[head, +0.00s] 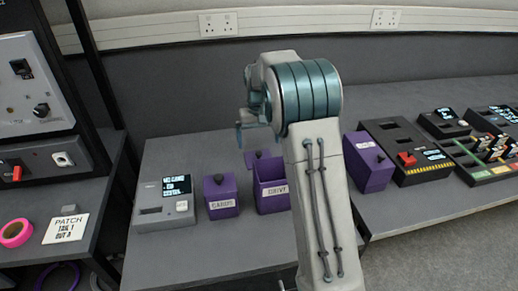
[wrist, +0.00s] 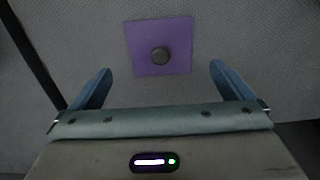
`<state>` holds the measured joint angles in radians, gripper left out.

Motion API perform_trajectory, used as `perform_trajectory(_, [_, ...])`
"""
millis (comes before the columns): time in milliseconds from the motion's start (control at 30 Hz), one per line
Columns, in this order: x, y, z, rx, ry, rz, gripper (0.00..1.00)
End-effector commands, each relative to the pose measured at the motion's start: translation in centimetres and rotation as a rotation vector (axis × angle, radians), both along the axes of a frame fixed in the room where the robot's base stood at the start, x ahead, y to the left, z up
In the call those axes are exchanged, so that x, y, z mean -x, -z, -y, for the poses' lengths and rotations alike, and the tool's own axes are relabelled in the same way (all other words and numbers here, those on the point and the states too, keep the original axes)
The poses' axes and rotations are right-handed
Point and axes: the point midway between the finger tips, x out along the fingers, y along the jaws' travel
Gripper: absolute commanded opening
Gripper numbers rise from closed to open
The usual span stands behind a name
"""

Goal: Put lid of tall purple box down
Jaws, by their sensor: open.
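The tall purple box (head: 272,199), with a white label, stands on the grey bench left of my arm. Its top looks open. A purple piece with a dark knob shows at its back edge, partly hidden, and I cannot tell how it is attached. In the wrist view a square purple lid (wrist: 139,62) with a round dark knob (wrist: 160,56) faces the camera. My gripper (head: 243,132) is above and behind the box. In the wrist view my gripper (wrist: 160,70) is open, fingers apart on either side of the knob, holding nothing.
A shorter purple box (head: 220,202) stands just left, beside a grey device with a screen (head: 165,204). Another purple box (head: 369,163) and a black panel with a red button (head: 407,158) are right of my arm. Bare bench lies in front of the boxes.

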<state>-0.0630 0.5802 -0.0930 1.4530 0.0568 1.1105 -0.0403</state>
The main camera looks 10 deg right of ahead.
Motion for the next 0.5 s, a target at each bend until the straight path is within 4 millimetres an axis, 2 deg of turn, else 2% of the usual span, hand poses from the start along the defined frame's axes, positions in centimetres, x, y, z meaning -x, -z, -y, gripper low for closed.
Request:
perform_trajectory(33, [-0.1, -1.3, 0.0, 0.000, 0.000, 0.005, 1.00])
perform_trajectory(200, [0.0, -4.4, 0.0, 0.000, 0.001, 0.003, 1.00])
perform_trajectory(400, [0.1, -6.1, 0.0, 0.000, 0.001, 0.001, 1.00])
perform_trajectory(500, [1.0, -6.9, 0.0, -0.002, 0.003, 0.008, 1.00])
